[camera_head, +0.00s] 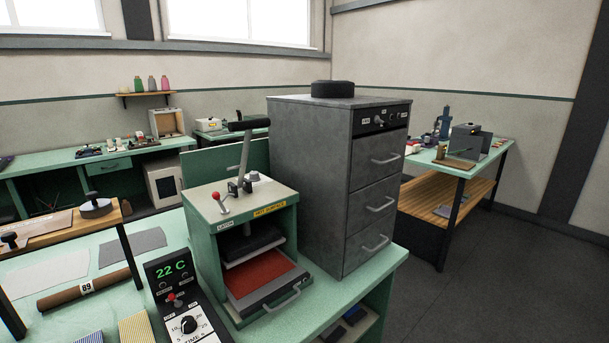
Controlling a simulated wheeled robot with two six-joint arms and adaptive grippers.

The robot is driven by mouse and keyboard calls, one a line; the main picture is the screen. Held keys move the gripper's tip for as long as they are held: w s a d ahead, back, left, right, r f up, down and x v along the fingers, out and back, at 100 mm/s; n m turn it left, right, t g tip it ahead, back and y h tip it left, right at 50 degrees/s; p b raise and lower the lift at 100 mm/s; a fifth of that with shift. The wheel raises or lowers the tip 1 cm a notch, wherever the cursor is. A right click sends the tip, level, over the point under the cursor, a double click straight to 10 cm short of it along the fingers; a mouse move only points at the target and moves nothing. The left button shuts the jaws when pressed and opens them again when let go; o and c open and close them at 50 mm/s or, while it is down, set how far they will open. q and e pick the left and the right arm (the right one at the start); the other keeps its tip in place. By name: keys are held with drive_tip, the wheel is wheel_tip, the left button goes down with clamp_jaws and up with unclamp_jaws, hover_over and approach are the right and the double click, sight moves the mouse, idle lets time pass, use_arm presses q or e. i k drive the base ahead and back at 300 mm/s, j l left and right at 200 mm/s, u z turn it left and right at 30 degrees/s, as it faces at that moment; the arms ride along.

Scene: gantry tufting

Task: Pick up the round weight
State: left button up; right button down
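A dark round weight-like piece with an upright knob (96,208) sits on the wooden shelf (75,235) at the left. Another dark round disc (332,89) lies flat on top of the tall grey drawer cabinet (310,180). I cannot tell for sure from looks alone which one is the round weight. Neither of my grippers is in view, and nothing is seen touching either round piece.
A green press (240,205) with a lever and a red plate stands in front of the cabinet. A control box (175,290) reading 22 C stands beside it. A brown roll (85,290) lies under the shelf. Grey floor (480,280) is clear at the right.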

sight(94, 208)
drive_tip(key=u, duration=1.25)
